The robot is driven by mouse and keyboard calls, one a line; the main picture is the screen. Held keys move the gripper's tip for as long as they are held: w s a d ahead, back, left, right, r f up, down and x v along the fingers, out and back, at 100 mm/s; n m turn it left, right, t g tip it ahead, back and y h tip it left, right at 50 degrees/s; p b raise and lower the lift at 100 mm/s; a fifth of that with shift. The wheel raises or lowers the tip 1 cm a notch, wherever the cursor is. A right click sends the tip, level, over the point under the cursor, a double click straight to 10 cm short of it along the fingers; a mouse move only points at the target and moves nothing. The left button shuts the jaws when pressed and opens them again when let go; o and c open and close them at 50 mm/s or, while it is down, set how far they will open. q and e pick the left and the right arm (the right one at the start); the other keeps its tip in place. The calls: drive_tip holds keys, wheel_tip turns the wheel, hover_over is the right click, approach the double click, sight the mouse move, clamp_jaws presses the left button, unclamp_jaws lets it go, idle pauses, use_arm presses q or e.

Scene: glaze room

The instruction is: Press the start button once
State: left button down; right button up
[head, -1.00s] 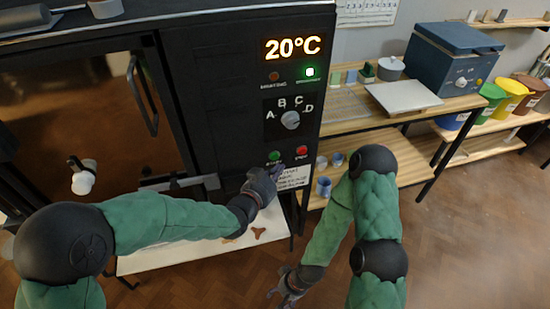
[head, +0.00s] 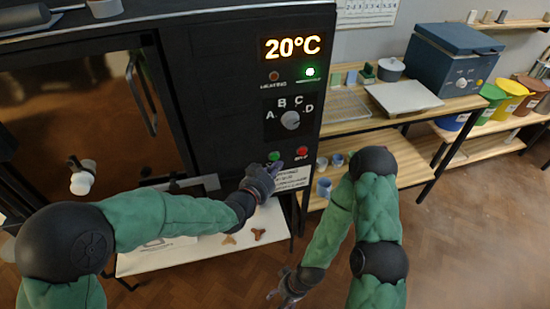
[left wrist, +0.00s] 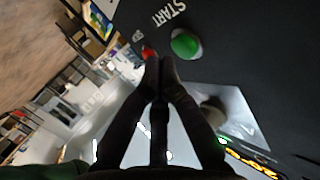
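The green start button (head: 274,156) is on the lower front panel of the black kiln, left of the red stop button (head: 302,150). In the left wrist view the domed green start button (left wrist: 185,43) stands beside its START label. My left gripper (head: 277,167) is just below the green button in the head view. In the left wrist view its fingertips (left wrist: 161,62) are together and empty, beside the button with a visible gap between them in the picture. My right gripper (head: 275,299) hangs low at the bottom, its fingers apart and empty.
The kiln display (head: 292,47) reads 20°C, with a lit green lamp (head: 310,72) below it. A dial (head: 290,120) marked A to D sits above the buttons. The red button (left wrist: 148,52) is close to my left fingertips. A wooden shelf unit (head: 400,172) stands right of the kiln.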

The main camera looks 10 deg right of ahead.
use_arm(q)
drive_tip(key=shift+w+b, duration=0.5)
drive_tip(key=shift+w, duration=0.35)
idle(1.4)
drive_tip(key=shift+s, duration=0.85)
drive_tip(key=s+b, duration=0.1)
drive_tip(key=s, duration=0.4)
drive_tip(key=shift+d, duration=0.1)
idle(0.4)
idle(0.6)
